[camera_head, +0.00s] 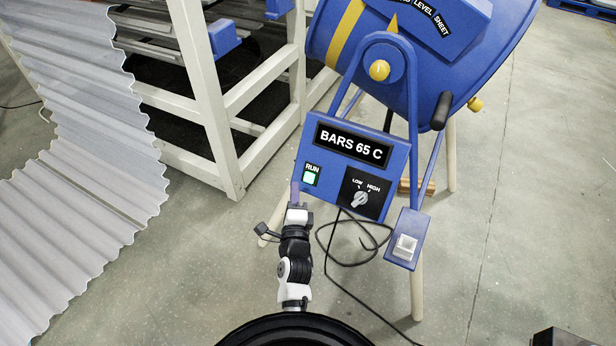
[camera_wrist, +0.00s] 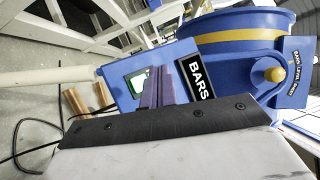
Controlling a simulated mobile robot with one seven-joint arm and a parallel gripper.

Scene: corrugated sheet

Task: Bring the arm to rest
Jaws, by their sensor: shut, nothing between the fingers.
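My arm (camera_head: 294,268) reaches up from the bottom centre of the head view. My gripper (camera_head: 294,190) is shut and empty, with its purple fingers pointing at the lower left of the blue control box (camera_head: 330,196). The fingertips are just below the green-lit RUN button (camera_head: 309,177); I cannot tell whether they touch the box. In the wrist view the gripper's fingers (camera_wrist: 158,88) stand together in front of the box, beside the lit button (camera_wrist: 139,84) and the "BARS" label (camera_wrist: 197,80).
A large blue drum (camera_head: 440,70) hangs above the box, with a LOW/HIGH knob (camera_head: 361,198) on the box front. A white frame rack (camera_head: 215,110) and corrugated sheet (camera_head: 80,170) stand left. A black cable (camera_head: 350,262) lies on the floor. Open floor (camera_head: 530,200) is at right.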

